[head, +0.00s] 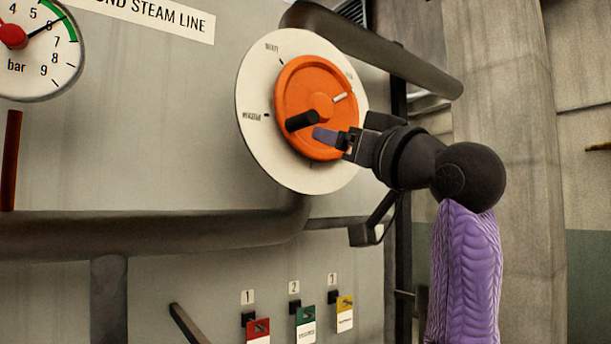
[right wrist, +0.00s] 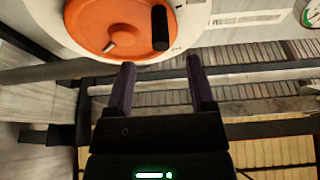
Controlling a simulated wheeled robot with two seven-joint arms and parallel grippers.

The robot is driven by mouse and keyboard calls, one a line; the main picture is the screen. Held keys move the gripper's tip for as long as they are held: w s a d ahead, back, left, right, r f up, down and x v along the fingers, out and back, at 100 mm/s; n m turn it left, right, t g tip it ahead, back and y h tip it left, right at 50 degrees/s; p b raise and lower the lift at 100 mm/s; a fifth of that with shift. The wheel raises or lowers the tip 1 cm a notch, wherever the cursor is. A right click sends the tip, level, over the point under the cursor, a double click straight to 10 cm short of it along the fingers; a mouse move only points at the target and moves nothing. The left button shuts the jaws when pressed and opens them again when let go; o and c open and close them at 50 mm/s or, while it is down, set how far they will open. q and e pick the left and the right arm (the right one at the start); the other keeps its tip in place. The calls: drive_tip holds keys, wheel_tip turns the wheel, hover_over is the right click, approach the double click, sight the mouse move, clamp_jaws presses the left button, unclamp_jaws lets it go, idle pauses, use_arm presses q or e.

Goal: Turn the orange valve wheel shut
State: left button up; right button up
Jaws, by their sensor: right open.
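The orange valve wheel (head: 317,77) sits on a round cream dial plate (head: 259,149) with printed labels, on the grey panel. A black handle (head: 301,121) sticks out from its lower left, and a white pointer mark (head: 340,97) shows at its right. The right wrist view shows the wheel (right wrist: 95,25) and the black handle (right wrist: 160,28) beyond the fingertips. My right gripper (head: 330,138) is in front of the wheel's lower part, close to the handle. Its fingers (right wrist: 159,75) are apart with nothing between them. My left gripper is not in view.
A pressure gauge (head: 22,60) is at the upper left. A thick pipe (head: 150,233) crosses below the wheel, and another (head: 385,50) passes at its upper right. Red (head: 258,331), green (head: 306,322) and yellow (head: 345,313) tags hang below. A concrete column (head: 505,130) stands at right.

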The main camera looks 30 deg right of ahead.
sight(314, 122)
drive_tip(key=p+x, duration=0.2)
drive_tip(key=x, duration=0.2)
drive_tip(key=r+p+x, duration=0.1)
drive_tip(key=p+x, duration=0.2)
drive_tip(key=x, duration=0.2)
drive_tip(key=shift+s+d+r, duration=0.1)
drive_tip(key=shift+r, duration=0.1)
drive_tip(key=shift+w, duration=0.3)
drive_tip(key=shift+f, duration=0.1)
drive_tip(key=shift+c, duration=0.3)
clamp_jaws()
